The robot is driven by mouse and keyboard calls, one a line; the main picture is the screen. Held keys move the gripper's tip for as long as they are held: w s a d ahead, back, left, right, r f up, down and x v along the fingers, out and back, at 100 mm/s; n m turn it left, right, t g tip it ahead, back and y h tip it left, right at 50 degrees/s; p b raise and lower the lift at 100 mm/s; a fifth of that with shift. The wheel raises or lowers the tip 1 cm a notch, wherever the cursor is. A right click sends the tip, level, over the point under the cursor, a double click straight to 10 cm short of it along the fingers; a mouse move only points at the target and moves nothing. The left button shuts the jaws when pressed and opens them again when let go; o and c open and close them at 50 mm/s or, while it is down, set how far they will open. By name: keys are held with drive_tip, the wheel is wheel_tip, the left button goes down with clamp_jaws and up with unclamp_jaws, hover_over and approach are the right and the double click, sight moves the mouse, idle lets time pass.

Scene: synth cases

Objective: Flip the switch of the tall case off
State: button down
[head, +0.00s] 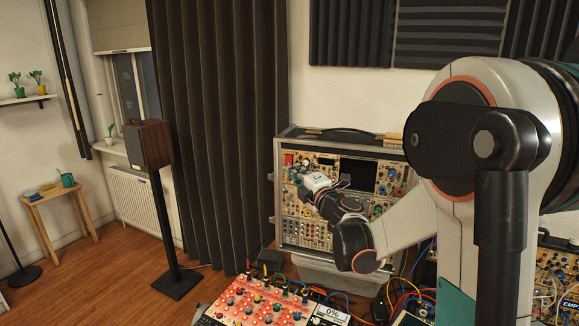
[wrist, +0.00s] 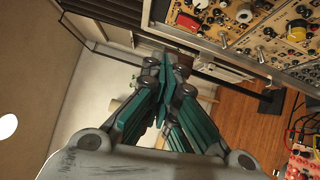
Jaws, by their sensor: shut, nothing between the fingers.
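The tall case (head: 277,205) stands upright against the back wall, its face full of modules, knobs and a dark screen. A small red switch (head: 289,159) sits at its upper left corner; a red part there also shows in the wrist view (wrist: 188,21). I cannot tell which way the switch is set. My gripper (head: 298,173) is in front of the case's upper left, just below the switch. In the wrist view its teal fingers (wrist: 165,68) are closed together and empty, apart from the red part. My arm hides part of the case's lower right.
A red-faced synth (head: 262,303) with knobs and cables lies in front, below the case. More cabled modules (head: 556,290) are at the right. A speaker on a stand (head: 148,145) and a dark curtain (head: 222,120) are left. Open floor lies at lower left.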

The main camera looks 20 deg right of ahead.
drive_tip(key=shift+s+d, duration=0.1)
drive_tip(key=shift+s, duration=0.95)
